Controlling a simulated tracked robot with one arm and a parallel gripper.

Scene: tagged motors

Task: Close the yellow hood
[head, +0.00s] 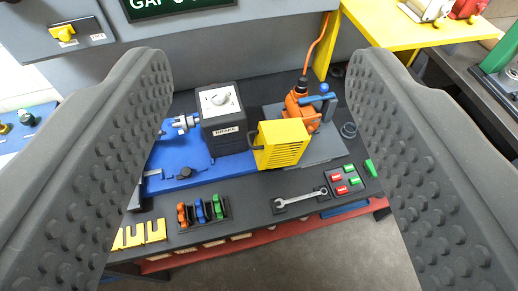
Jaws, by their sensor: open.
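The yellow hood (281,144) is a slatted yellow box in the middle of the view. It stands at the right end of the blue base (190,160), between the black box marked BRAKE (223,118) and the orange motor (302,108). A dark handle shows at its left side. Whether the hood is hinged open, and how far, I cannot tell. My gripper (262,85) is open and empty, with its two dark studded fingers wide apart at left and right. The hood shows between them, farther away, and neither finger touches it.
On the bench front lie a wrench (301,198), a rack of coloured clips (203,210), a pad with red and green blocks (342,179) and yellow pieces (140,234). A yellow table (420,32) stands back right. An orange cable (316,45) rises from the motor.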

